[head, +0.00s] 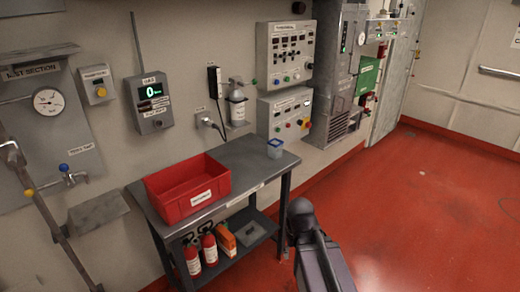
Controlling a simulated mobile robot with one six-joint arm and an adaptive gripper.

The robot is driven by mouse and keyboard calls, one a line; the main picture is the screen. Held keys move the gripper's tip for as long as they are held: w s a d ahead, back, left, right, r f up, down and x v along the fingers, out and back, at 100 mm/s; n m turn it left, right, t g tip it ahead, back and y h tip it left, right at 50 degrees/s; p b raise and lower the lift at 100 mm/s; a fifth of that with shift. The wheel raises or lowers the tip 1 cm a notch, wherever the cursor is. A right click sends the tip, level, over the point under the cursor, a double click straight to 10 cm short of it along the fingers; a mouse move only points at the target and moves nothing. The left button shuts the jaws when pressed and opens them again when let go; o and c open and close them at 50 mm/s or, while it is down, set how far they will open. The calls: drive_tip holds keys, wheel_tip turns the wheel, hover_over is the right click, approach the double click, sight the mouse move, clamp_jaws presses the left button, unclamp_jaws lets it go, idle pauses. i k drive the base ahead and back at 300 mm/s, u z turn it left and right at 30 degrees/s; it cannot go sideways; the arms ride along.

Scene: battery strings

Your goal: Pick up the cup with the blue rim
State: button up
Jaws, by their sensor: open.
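A small grey cup with a blue rim (275,151) stands upright near the right end of the metal table (262,170). It stands apart from the other thing on the tabletop. In the head view, a dark grey part of my arm rises at the bottom, in front of and to the right of the table. No gripper fingers show in this view.
A red bin (188,199) with a white label fills the table's left part. Red bottles (209,250) and an orange box (226,240) sit on the lower shelf. Control boxes (285,54) and a dispenser (237,106) hang on the wall behind. Red floor (430,200) is clear at right.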

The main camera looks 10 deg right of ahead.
sight(275, 149)
drive_tip(key=z, duration=0.25)
drive_tip(key=i, duration=1.2)
drive_tip(key=z, duration=0.75)
